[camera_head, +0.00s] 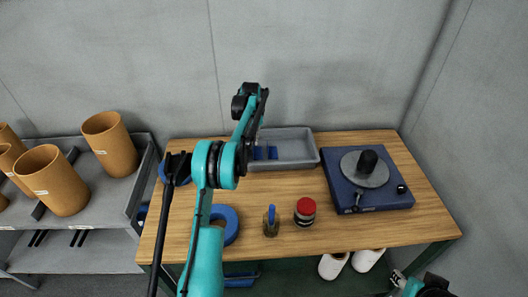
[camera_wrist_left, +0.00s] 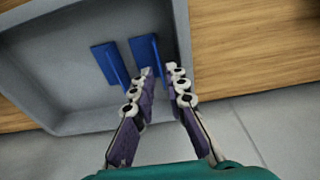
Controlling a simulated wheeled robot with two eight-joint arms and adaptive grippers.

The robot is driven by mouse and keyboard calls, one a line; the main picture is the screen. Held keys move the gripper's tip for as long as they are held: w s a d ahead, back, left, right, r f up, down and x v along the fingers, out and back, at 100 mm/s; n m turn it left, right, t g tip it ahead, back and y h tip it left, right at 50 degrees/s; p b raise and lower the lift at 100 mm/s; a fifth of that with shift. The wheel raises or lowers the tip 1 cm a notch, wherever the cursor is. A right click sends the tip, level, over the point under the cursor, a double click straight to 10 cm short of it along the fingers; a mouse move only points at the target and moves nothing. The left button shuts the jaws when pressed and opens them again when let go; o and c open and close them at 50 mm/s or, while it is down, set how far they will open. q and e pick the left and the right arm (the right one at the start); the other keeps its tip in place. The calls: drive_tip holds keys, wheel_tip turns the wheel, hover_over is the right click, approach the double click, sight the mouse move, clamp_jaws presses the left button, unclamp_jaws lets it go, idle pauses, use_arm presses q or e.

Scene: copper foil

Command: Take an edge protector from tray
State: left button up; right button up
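The grey tray (camera_head: 296,146) stands at the back of the wooden table. In the left wrist view the tray (camera_wrist_left: 62,70) holds two blue edge protectors, one on the left (camera_wrist_left: 109,63) and one on the right (camera_wrist_left: 146,55). In the head view they show as blue patches (camera_head: 271,153) at the tray's left end, partly behind my left arm. My left gripper (camera_wrist_left: 160,71) is open above the tray, with a small gap between its fingertips. The right protector is just beyond the fingertips; contact cannot be told. Only part of my right arm shows at bottom right.
A dark blue machine with a grey disc (camera_head: 364,168) stands right of the tray. A red-capped jar (camera_head: 305,211), a brown bottle (camera_head: 271,222) and a blue ring (camera_head: 228,222) are nearer the front. A grey shelf (camera_head: 105,199) with brown cylinders is at left.

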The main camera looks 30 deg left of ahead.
sight(257, 151)
use_arm(q)
drive_tip(key=shift+w+a+f, duration=0.1)
drive_tip(key=shift+a+f, duration=0.05)
drive_tip(key=shift+f, duration=0.8)
drive_tip(key=f+b, duration=0.1)
drive_tip(key=f, duration=0.1)
drive_tip(key=w+f+b, duration=0.1)
drive_tip(key=f, duration=0.1)
drive_tip(key=shift+a+f, duration=0.2)
drive_tip(key=shift+f, duration=0.1)
drive_tip(key=shift+r, duration=0.1)
clamp_jaws()
